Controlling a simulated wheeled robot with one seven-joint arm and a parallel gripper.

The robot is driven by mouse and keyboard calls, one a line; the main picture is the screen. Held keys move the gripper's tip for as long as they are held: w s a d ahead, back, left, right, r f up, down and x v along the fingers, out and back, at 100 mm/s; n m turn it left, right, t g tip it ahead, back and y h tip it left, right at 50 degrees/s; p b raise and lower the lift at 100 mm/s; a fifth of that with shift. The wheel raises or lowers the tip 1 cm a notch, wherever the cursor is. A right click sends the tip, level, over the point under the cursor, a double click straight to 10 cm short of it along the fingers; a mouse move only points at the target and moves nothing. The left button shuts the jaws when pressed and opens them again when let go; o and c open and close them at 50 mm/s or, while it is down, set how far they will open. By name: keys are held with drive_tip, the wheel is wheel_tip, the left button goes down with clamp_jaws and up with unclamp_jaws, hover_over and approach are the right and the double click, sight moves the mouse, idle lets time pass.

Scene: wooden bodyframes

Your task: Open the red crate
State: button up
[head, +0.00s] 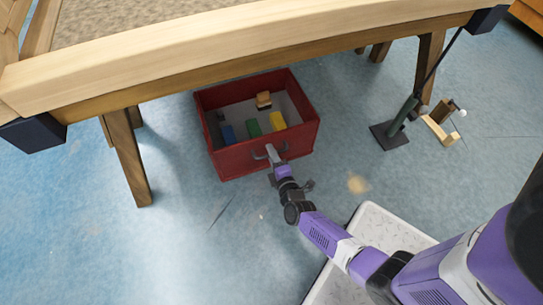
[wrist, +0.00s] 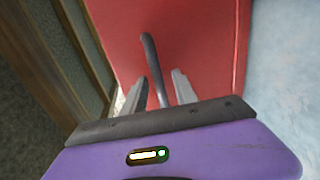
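The red crate (head: 238,158) sits on the floor under the front edge of a wooden bench, its top open and its inside visible. A grey curved handle (head: 256,155) is on its front wall. My gripper (head: 272,155) is at this handle, reaching in from the front. In the wrist view the crate's red front (wrist: 197,35) fills the middle. There the handle (wrist: 149,50) runs between the two fingers of my gripper (wrist: 161,75). The fingers stand apart with gaps beside the handle, so the gripper looks open around it.
Several coloured blocks lie in the crate, among them a yellow block (head: 278,121). The wooden bench (head: 240,50) overhangs the crate's back, with a leg (head: 128,165) at left. A dark stand (head: 390,134) is on the right. The blue floor in front is mostly clear.

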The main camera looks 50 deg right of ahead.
drive_tip(key=shift+w+d, duration=0.1)
clamp_jaws()
idle(1.4)
